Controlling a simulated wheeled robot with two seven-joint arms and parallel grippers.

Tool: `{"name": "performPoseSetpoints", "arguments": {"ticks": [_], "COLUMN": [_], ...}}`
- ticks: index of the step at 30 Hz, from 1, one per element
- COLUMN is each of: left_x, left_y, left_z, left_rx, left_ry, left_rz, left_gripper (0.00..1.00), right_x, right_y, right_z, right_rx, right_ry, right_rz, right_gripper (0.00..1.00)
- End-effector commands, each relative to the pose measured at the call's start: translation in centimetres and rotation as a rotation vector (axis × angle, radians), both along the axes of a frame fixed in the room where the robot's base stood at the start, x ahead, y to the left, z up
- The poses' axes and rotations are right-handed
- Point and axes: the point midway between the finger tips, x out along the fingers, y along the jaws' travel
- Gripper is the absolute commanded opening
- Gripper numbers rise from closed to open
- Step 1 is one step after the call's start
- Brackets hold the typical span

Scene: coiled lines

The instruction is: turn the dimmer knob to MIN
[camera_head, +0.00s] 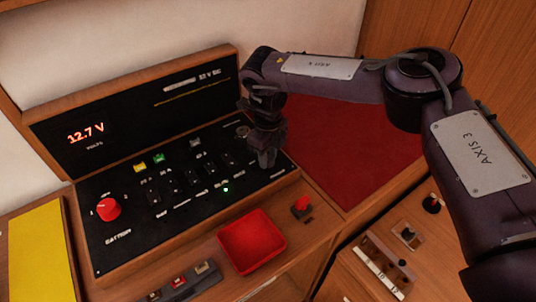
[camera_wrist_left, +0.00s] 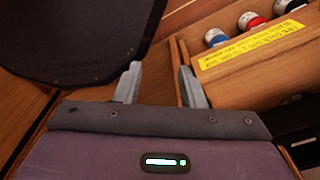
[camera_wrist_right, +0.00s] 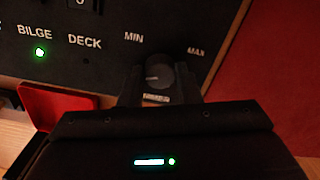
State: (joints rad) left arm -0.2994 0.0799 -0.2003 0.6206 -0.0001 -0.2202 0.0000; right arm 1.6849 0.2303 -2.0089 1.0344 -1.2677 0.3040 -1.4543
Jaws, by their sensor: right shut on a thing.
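The dimmer knob (camera_wrist_right: 160,76) is a small dark round knob on the black panel, seen in the right wrist view. The MIN label (camera_wrist_right: 133,37) is printed to its upper left and the MAX label (camera_wrist_right: 195,51) to its right. A pale mark on the knob's face points roughly left. My right gripper (camera_wrist_right: 158,88) is shut on the knob, with a finger on each side. In the head view my right gripper (camera_head: 267,160) hides the knob at the panel's right end. My left gripper (camera_wrist_left: 160,82) is open and empty in the left wrist view.
The black panel (camera_head: 130,245) carries a red battery knob (camera_head: 108,209), switches and a lit green light (camera_head: 225,190). A red tray (camera_head: 252,241) and a red button (camera_head: 302,204) stand in front. A yellow board (camera_head: 40,255) lies left, a red mat (camera_head: 345,150) right.

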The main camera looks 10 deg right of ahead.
Motion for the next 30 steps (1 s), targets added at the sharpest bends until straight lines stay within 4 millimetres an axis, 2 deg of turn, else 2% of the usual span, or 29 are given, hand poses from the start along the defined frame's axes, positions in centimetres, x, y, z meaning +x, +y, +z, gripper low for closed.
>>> {"name": "performPoseSetpoints", "arguments": {"ticks": [12,29,30], "left_x": [-0.04,-0.07,-0.07], "left_y": [0.03,0.04,0.04], "left_z": [-0.02,-0.03,-0.03], "left_rx": [0.000,0.000,0.000], "left_ry": [0.001,0.001,0.001], "left_rz": [0.000,0.000,0.000], "left_gripper": [0.36,0.36,0.36], "right_x": [0.23,0.25,0.25], "right_y": [-0.03,-0.06,-0.06], "right_z": [0.29,0.32,0.32], "right_rx": [0.001,0.000,0.000], "right_ry": [-0.006,-0.007,-0.007], "right_rz": [0.191,0.218,0.217], "right_gripper": [0.07,0.07,0.34]}}
